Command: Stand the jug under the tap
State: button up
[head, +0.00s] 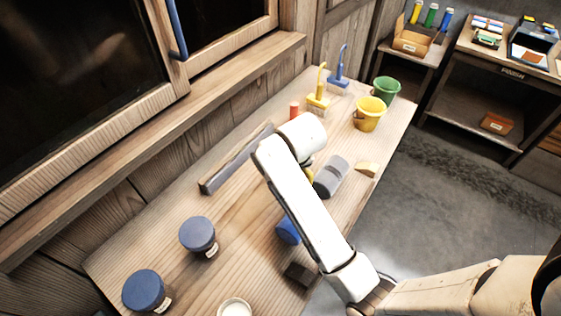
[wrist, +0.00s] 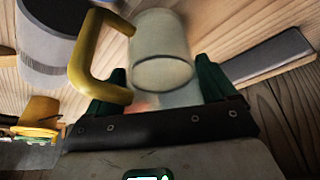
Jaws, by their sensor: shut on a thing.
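The jug (wrist: 160,50) is a pale, whitish cylinder with a thick yellow handle (wrist: 88,65). In the wrist view my gripper (wrist: 163,88) has its green fingers on either side of it, shut on it. In the head view my arm hides the gripper and most of the jug; only a bit of yellow (head: 309,175) shows beside the arm. Two hooked spouts that look like taps stand at the bench's far end, one yellow (head: 319,88) and one blue (head: 340,72). Whether the jug touches the bench I cannot tell.
A yellow bucket (head: 369,115) and a green bucket (head: 386,89) stand near the taps. Blue-lidded jars (head: 197,234) stand at the near end.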

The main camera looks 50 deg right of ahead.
jog(key=shift+s+f, duration=0.1)
jog(key=shift+f, duration=0.2)
jog(key=o, duration=0.9)
jog(key=shift+f, duration=0.15)
